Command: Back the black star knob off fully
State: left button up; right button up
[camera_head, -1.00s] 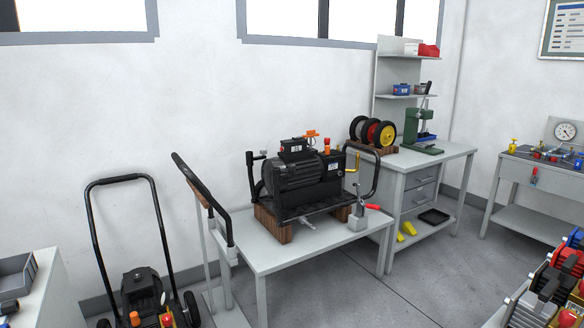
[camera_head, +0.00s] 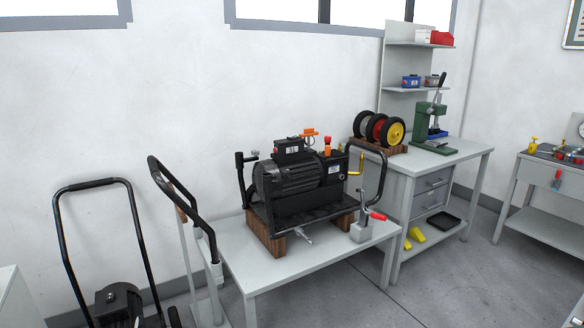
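A black motor-pump unit (camera_head: 290,181) in a black tube frame stands on wooden blocks on a grey-white bench (camera_head: 322,251). Neither of my grippers is in view.
A push cart with a black handle (camera_head: 93,184) is at the left. Another black handle (camera_head: 172,190) rises at the bench's left end. A red-handled clamp (camera_head: 377,216) is on the bench's right. A workbench with wheels (camera_head: 393,132) stands beyond. Grey floor (camera_head: 420,287) is free in front.

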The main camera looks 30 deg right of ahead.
aim_at(286, 173)
jog(key=i+l+z, duration=0.1)
jog(key=i+l, duration=0.6)
jog(key=l, duration=0.25)
jog(key=i+l+z, duration=0.15)
jog(key=i+l, duration=0.6)
jog(key=l, duration=0.15)
jog(key=i+l, duration=0.1)
jog(key=l, duration=0.25)
jog(key=i+l, duration=0.15)
jog(key=l, duration=0.2)
jog(key=i+l+z, duration=0.1)
jog(key=l, duration=0.25)
